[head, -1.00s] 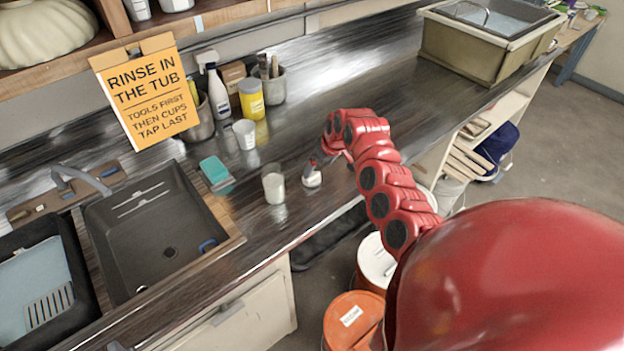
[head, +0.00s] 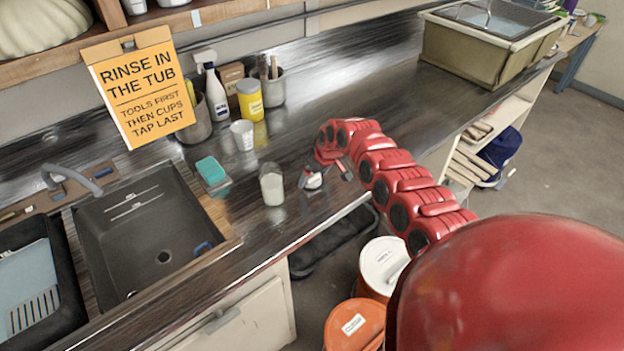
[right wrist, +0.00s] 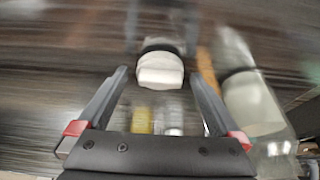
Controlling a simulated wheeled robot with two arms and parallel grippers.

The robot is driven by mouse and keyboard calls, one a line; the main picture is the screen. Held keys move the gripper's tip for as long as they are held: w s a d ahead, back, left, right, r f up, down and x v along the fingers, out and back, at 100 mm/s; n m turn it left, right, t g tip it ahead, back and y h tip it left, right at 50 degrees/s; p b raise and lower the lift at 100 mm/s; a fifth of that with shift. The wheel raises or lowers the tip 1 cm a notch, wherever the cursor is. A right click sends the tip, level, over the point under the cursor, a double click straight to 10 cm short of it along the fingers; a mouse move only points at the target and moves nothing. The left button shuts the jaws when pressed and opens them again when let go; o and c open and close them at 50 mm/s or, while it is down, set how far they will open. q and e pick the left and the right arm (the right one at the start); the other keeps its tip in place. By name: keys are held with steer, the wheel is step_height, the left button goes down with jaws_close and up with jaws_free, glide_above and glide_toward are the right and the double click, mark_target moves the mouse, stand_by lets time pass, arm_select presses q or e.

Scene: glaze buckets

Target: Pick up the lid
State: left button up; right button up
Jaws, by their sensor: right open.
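A small white piece with a dark band, which I take to be the lid (head: 313,181), sits on the dark counter near its front edge. In the right wrist view the lid (right wrist: 160,72) shows blurred, ahead of and between the fingertips. My right gripper (head: 325,174) is open at the lid, with a finger to either side in the head view. The right wrist view shows the gripper (right wrist: 160,80) with its jaws apart and nothing held. I cannot tell whether a finger touches the lid. My left gripper is not in view.
A clear jar with white contents (head: 272,187) stands just left of the lid, and close beside the right finger in the wrist view (right wrist: 252,103). A white cup (head: 243,135), yellow tub (head: 250,100) and teal sponge (head: 211,170) are behind. Buckets (head: 384,264) stand below the counter.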

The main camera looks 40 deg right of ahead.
steer(key=shift+w+f, duration=0.1)
steer(key=shift+f, duration=0.25)
steer(key=c, duration=1.2)
steer(key=shift+r, duration=0.15)
